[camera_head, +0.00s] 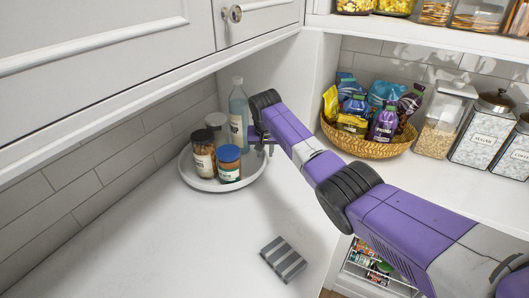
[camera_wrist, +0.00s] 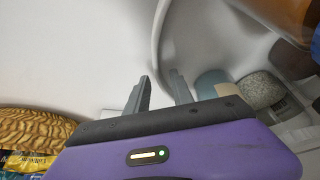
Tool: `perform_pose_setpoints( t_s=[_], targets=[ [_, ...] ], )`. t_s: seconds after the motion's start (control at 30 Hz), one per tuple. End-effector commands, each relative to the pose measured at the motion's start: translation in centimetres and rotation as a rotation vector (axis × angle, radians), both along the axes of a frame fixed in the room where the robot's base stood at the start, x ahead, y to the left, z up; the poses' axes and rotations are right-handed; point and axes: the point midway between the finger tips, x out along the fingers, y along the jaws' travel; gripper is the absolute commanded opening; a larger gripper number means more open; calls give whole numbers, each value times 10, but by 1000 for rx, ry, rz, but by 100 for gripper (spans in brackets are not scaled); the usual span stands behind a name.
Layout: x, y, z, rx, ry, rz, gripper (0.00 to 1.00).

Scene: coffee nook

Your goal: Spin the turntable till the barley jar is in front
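The turntable (camera_head: 254,170) is a white round tray in the counter's back corner; its curved rim (camera_wrist: 158,40) shows in the wrist view. On it stand a tall clear bottle (camera_head: 238,112) at the back, a jar with brown contents (camera_head: 203,160) at the front left, a blue-lidded jar (camera_head: 228,168) at the front, and a grey-lidded jar (camera_head: 216,122) mostly hidden behind them. Labels are too small to read, so I cannot tell which is the barley jar. My gripper (camera_head: 266,146) is at the turntable's right side. Its fingers (camera_wrist: 160,87) are apart and hold nothing, close by the rim; contact is unclear.
A striped grey block (camera_head: 283,259) lies on the counter in front. A wicker basket of snack bags (camera_head: 372,146) and several canisters (camera_head: 482,130) stand to the right. A white cabinet (camera_head: 100,60) overhangs at the left. The front left counter (camera_head: 140,245) is clear.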

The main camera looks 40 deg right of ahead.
Motion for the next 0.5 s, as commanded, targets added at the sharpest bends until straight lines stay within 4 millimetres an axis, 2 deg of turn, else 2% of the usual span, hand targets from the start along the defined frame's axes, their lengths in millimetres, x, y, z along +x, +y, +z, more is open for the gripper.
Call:
perform_pose_setpoints(
  t_s=[0.4, 0.5],
  targets=[
    [2, -2, -6, 0, 0, 0, 28],
    [2, -2, -6, 0, 0, 0, 9]
  ],
)
